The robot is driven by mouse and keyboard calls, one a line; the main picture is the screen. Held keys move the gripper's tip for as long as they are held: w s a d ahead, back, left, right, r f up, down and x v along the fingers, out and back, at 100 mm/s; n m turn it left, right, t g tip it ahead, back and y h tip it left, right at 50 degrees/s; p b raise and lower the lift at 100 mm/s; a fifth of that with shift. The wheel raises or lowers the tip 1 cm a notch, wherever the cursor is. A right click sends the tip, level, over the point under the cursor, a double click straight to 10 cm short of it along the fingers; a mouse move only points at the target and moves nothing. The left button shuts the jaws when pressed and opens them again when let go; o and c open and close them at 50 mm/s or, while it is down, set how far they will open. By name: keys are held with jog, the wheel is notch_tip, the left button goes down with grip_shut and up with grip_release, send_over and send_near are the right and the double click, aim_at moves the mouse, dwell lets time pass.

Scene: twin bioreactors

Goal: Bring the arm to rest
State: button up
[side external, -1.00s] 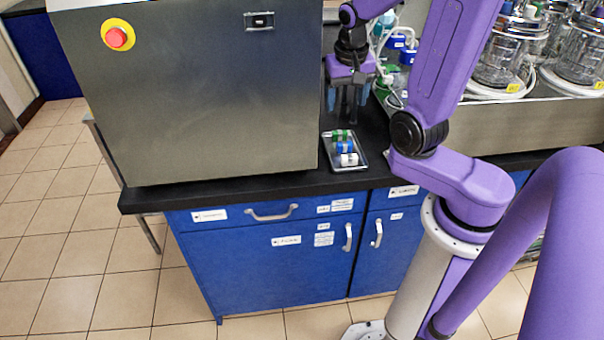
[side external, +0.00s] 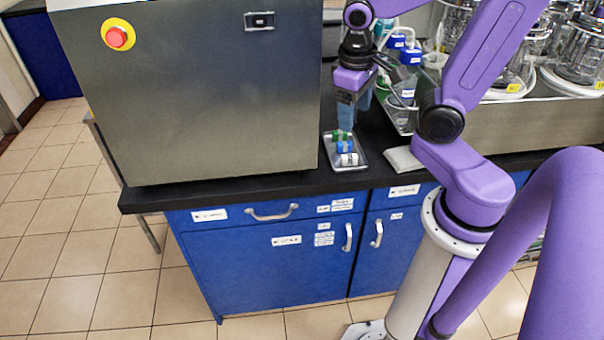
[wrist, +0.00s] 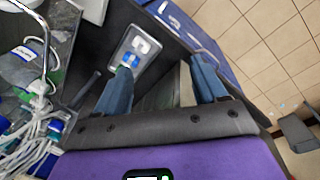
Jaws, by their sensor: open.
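My gripper (side external: 347,112) is above the black worktop, just behind the small metal tray in the side view. In the wrist view my gripper (wrist: 163,88) shows two blue fingers spread wide apart with nothing between them. The small metal tray (side external: 361,163) holds vials with green, blue and white parts. It also shows in the wrist view (wrist: 143,28), partly hidden at its lower end by the left finger. My purple arm is bent above the worktop's front edge.
A large steel cabinet (side external: 200,90) with a red button (side external: 117,37) stands left of my gripper. Glass vessels (side external: 580,55) stand in a steel tray at the right. Bottles (wrist: 25,65) and tubing (wrist: 35,125) crowd the wrist view's left side. A pale pad (side external: 403,159) lies near the front edge.

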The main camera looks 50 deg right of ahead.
jog(key=s+a+f+n+y, duration=0.1)
jog(key=s+a+n+y, duration=0.1)
jog(key=s+a+n, duration=0.7)
jog(key=s+n, duration=0.2)
jog(key=n, duration=0.1)
jog(key=shift+s+a+f, duration=0.15)
jog(key=shift+f, duration=0.1)
